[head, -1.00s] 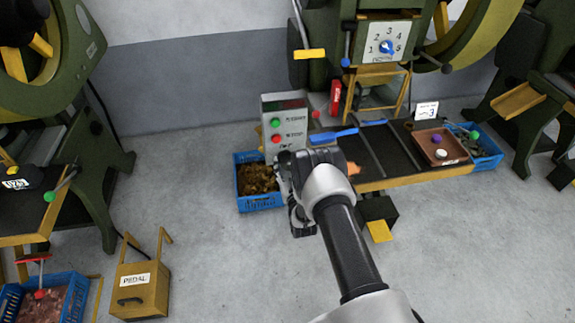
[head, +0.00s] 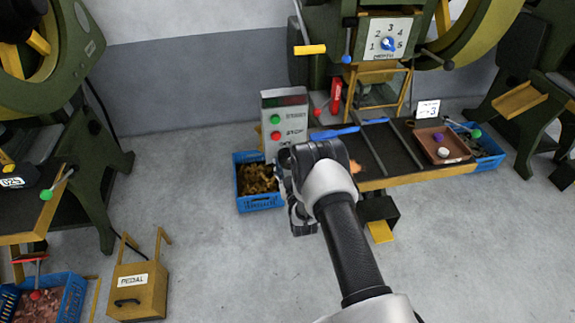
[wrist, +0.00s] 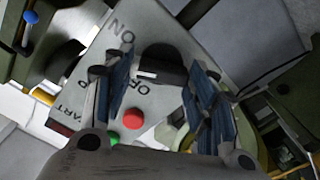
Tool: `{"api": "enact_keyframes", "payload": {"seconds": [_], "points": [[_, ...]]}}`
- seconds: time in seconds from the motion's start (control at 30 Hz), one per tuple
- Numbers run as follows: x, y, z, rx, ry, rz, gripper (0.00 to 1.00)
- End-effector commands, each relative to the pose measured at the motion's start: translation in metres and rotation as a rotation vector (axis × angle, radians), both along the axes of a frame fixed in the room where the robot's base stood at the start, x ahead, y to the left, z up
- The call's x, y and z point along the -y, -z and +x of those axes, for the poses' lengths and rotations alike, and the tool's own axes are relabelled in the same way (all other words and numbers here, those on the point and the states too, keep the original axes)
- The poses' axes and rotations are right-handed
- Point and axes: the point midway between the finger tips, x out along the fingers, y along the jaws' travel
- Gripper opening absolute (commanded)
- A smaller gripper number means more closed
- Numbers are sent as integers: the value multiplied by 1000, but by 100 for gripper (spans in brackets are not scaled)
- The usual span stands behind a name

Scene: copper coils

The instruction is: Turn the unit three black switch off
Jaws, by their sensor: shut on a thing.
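The black switch (wrist: 163,65) shows in the wrist view on a grey panel, between the lettering ON and OFF. A small white mark on it appears closer to OFF, but its exact setting is hard to tell. My gripper (wrist: 165,88) has one finger on each side and is shut on the switch. In the head view the control box (head: 270,145) stands at the left end of the bench, and my wrist (head: 322,155) hides its lower part, the switch and my fingertips. A card with a 3 (head: 428,109) stands on this bench.
A green button (head: 275,119) and a red STOP button (head: 276,135) sit on the box; the red one (wrist: 133,119) is close to my fingers. A blue crate of brass-coloured pieces (head: 258,203) stands left of my wrist. A blue-handled tool (head: 335,133) lies on the bench.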

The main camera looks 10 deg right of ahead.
Motion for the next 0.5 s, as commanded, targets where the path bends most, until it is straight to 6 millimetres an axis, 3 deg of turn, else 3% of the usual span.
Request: {"api": "enact_keyframes", "payload": {"seconds": [0.5], "points": [[0, 2, 0, -1, 1, -491, 28]]}}
